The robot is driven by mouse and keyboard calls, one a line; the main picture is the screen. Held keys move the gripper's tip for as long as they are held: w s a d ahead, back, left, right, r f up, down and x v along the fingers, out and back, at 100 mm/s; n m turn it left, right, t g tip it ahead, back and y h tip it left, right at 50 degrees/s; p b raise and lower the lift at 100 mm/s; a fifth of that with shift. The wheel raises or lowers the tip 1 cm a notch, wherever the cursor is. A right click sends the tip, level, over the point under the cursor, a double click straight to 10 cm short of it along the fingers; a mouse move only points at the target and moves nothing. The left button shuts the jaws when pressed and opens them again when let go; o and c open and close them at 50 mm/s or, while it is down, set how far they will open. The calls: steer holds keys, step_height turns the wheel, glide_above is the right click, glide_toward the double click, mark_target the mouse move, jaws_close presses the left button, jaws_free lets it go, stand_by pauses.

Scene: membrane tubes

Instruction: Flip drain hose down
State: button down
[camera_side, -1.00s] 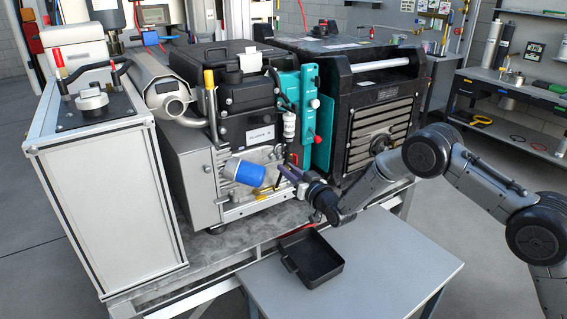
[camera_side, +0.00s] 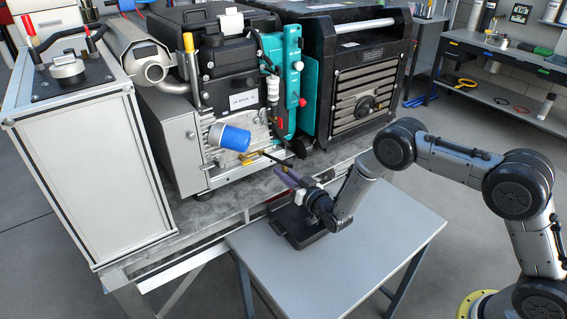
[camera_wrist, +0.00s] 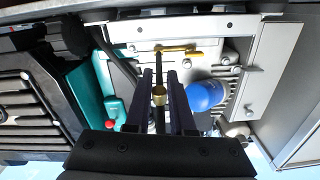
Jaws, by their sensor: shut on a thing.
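The drain hose (camera_wrist: 158,62) is a thin black tube at the engine's lower front. In the wrist view it runs from beside a brass fitting (camera_wrist: 178,50) down between my fingers, with a brass end (camera_wrist: 159,95) between them. My gripper (camera_wrist: 160,78) is shut on the hose near that end. In the side view the brass fitting (camera_side: 252,158) shows below the blue filter, and my gripper (camera_side: 284,174) is in front of and below it, over the black tray (camera_side: 279,222). The arm partly hides the tray. The hose's exact tilt is hard to tell.
The blue filter (camera_side: 229,137) sticks out left of my gripper in the side view. The teal panel (camera_side: 284,85) and black unit (camera_side: 362,95) stand behind. The small grey table (camera_side: 370,250) under the tray is otherwise clear.

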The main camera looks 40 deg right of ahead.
steer(key=c, duration=1)
jaws_free()
steer(key=shift+d+f, duration=0.15)
steer(key=shift+f, duration=0.1)
steer(key=shift+c, duration=0.2)
steer(key=shift+r, duration=0.1)
steer(key=s, duration=1.3)
steer(key=shift+s, duration=0.4)
